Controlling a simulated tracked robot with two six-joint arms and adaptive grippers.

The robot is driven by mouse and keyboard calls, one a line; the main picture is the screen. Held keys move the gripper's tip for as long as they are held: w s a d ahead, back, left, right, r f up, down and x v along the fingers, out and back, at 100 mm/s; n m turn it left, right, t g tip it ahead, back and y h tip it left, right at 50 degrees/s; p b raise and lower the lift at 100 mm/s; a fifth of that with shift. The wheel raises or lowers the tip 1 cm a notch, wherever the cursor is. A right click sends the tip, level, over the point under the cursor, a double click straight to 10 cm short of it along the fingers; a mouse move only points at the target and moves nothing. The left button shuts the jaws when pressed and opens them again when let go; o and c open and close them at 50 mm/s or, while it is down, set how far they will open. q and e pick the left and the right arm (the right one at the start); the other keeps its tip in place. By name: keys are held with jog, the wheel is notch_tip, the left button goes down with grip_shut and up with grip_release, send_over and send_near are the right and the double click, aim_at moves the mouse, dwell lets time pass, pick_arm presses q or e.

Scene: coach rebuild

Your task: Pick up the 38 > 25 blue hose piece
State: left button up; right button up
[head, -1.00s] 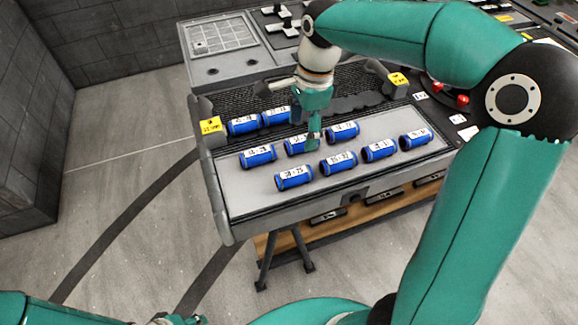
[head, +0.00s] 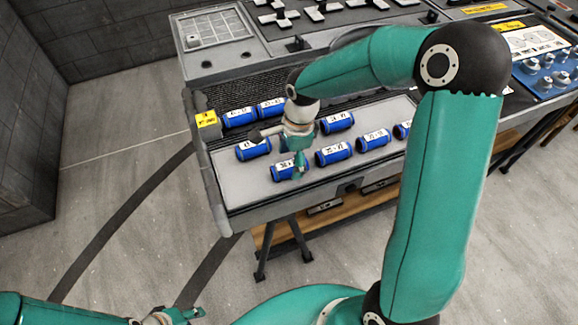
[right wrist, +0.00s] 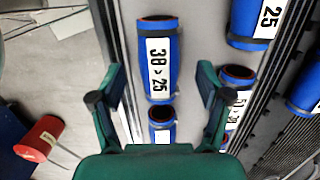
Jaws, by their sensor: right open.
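The 38 > 25 blue hose piece (right wrist: 150,85) lies in the right wrist view with its white label facing up. In the head view this piece (head: 279,173) is at the front left of the grey tray (head: 240,204), partly covered by my right gripper (head: 298,168). My right gripper (right wrist: 163,80) is open and empty, with its fingers either side of the piece's line. I cannot tell its height above the piece. My left gripper (head: 180,316) is low at the bottom edge of the head view, too small to read.
Other blue hose pieces lie close by, including one to the right (head: 333,154) and one behind left (head: 253,149). A yellow tag (head: 207,119) stands at the tray's left end. Consoles fill the back; open floor lies left.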

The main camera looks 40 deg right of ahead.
aim_at(290, 163)
jog(key=shift+a+f, duration=0.15)
jog(key=shift+f, duration=1.35)
jog(key=c, duration=1.3)
jog(key=shift+r, duration=0.1)
